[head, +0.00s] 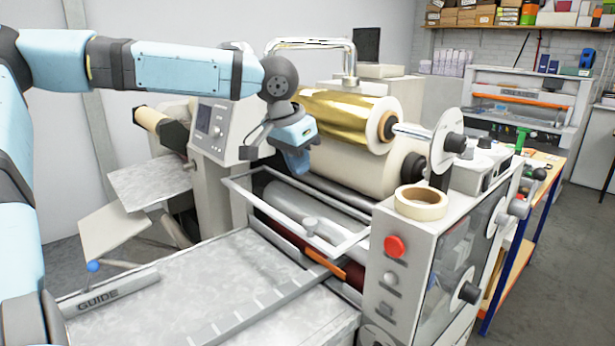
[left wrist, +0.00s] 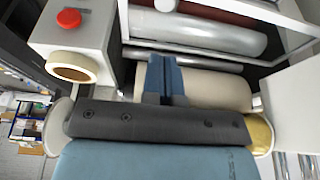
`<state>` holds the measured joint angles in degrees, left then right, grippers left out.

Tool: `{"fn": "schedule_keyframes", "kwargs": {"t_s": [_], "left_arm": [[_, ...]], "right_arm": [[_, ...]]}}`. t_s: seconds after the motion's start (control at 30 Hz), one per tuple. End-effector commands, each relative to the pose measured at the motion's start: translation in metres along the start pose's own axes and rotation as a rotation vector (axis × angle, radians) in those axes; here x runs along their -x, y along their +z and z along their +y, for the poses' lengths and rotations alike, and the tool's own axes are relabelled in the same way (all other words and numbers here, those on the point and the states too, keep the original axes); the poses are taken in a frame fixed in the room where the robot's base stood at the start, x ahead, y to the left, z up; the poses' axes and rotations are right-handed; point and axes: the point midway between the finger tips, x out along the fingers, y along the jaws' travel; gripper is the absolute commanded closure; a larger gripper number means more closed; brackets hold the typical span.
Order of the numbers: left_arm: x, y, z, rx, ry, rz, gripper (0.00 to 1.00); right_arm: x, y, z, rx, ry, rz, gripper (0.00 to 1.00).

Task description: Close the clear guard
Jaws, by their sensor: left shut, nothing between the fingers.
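The clear guard (head: 268,207) is a see-through panel in a pale frame over the rollers of the laminating machine. Its frame stands tilted up, with its long edge raised above the machine's feed opening. My left gripper (head: 300,168) points down just behind the guard's raised edge, in front of the cream roll. Its blue fingers are shut and empty. In the left wrist view the fingers (left wrist: 165,75) lie over the cream roll, and part of the guard's frame (left wrist: 235,10) shows beyond them. I cannot tell whether they touch the guard. My right gripper is out of view.
A gold foil roll (head: 345,115) and a cream roll (head: 360,170) sit close behind the gripper. The right housing carries a tape roll (head: 421,203) and a red button (head: 394,246). The flat feed table (head: 190,285) in front is largely bare.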

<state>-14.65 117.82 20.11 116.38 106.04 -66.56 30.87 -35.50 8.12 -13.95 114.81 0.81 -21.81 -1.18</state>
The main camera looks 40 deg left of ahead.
Motion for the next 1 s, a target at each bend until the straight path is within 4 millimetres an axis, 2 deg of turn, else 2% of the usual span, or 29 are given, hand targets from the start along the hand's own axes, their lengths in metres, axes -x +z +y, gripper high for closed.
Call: {"fn": "schedule_keyframes", "kwargs": {"t_s": [0.03,0.3,0.5,0.7,1.0], "left_arm": [[-0.012,0.001,0.0,0.0,0.001,-0.007,1.0],[-0.07,0.001,0.0,0.0,-0.001,-0.007,1.0],[-0.102,0.007,-0.001,0.0,0.0,-0.005,1.0],[-0.116,0.011,-0.002,-0.001,-0.001,-0.002,1.0],[-0.118,0.011,-0.002,0.0,0.0,-0.002,1.0]], "right_arm": [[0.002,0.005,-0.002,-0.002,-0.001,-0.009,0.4],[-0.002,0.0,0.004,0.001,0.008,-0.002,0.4],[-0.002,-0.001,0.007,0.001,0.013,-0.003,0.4],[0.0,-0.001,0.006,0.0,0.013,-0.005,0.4],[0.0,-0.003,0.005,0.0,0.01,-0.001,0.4]]}}
